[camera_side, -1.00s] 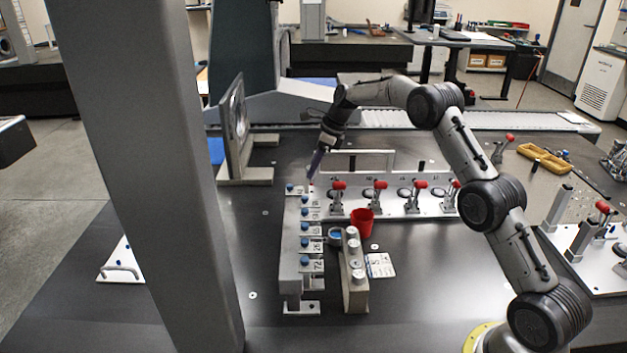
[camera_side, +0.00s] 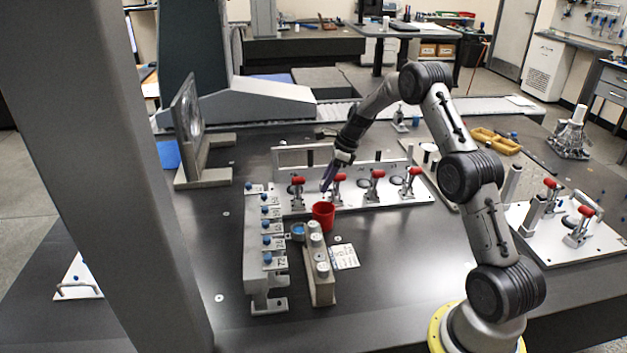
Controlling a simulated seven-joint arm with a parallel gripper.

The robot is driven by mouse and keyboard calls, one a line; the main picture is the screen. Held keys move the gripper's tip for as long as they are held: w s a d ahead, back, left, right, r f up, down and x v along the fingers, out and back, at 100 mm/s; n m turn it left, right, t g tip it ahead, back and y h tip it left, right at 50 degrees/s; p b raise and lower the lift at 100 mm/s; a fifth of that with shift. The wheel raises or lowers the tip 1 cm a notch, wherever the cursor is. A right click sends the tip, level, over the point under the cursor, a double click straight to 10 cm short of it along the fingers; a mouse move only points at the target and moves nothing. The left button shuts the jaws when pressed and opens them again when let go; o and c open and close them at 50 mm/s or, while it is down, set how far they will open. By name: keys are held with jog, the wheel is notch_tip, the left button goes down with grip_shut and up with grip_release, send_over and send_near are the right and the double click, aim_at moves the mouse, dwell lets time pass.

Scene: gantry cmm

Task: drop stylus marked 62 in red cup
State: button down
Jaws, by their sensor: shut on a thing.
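The red cup (camera_side: 323,215) stands upright on the dark table, just right of the stylus rack. My gripper (camera_side: 326,183) points down above the cup and a little behind it in the picture, apart from it. It is shut on a thin stylus, which is hardly visible at its tips; its mark cannot be read. The stylus rack (camera_side: 258,275) is a grey rail at the left with several blue-topped styli (camera_side: 266,225) in a row beside numbered labels. The inside of the cup is mostly hidden.
A plate with several red-handled clamps (camera_side: 373,181) lies behind the cup. A large grey column (camera_side: 110,170) fills the left. Open table lies front right.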

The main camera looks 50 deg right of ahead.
notch_tip(320, 180, down, 6)
dwell(0.9)
jog(key=shift+f, duration=0.15)
jog(key=shift+c, duration=2.3)
grip_release()
jog(key=v, duration=1.3)
jog(key=shift+r, duration=0.45)
